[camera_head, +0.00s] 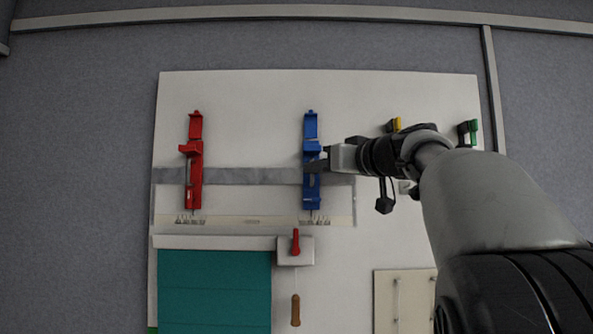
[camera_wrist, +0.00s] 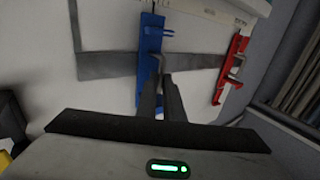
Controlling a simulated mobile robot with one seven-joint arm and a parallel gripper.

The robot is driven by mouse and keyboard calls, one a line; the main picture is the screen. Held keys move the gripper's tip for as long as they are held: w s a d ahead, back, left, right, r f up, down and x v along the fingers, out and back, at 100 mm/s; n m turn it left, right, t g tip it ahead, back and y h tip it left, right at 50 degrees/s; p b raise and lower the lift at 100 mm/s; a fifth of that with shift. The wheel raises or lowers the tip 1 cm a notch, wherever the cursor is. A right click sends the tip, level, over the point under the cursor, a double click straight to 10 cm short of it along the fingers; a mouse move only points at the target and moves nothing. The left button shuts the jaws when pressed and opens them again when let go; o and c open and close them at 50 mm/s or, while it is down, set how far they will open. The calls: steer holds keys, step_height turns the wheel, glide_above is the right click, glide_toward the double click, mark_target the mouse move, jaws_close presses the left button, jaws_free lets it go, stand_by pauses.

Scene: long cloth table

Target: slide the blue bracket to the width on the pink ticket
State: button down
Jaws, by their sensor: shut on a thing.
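The blue bracket (camera_head: 311,127) sits upright on a grey horizontal rail (camera_head: 250,176) on the white board. It also shows in the wrist view (camera_wrist: 151,45). My gripper (camera_head: 322,164) reaches in from the right and is shut on the blue bracket near its middle. In the wrist view my two fingers (camera_wrist: 161,92) meet at the bracket. A red bracket (camera_head: 195,165) sits on the same rail to the left, and in the wrist view (camera_wrist: 232,70) on the right. A scale strip (camera_head: 250,221) with dark marks runs below the rail; its figures are too small to read. I see no pink ticket.
A teal blind (camera_head: 214,290) hangs below the scale at left. A white box with a red lever (camera_head: 296,242) and a hanging brown pull (camera_head: 295,310) is beside it. Yellow (camera_head: 396,125) and green (camera_head: 474,132) hooks are at right. The rail between the brackets is clear.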

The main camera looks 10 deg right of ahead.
steer(key=c, duration=1.9)
jaws_free()
steer(key=b+v, duration=0.4)
steer(key=v, duration=1.3)
steer(key=shift+s, duration=0.25)
steer(key=shift+f, duration=0.1)
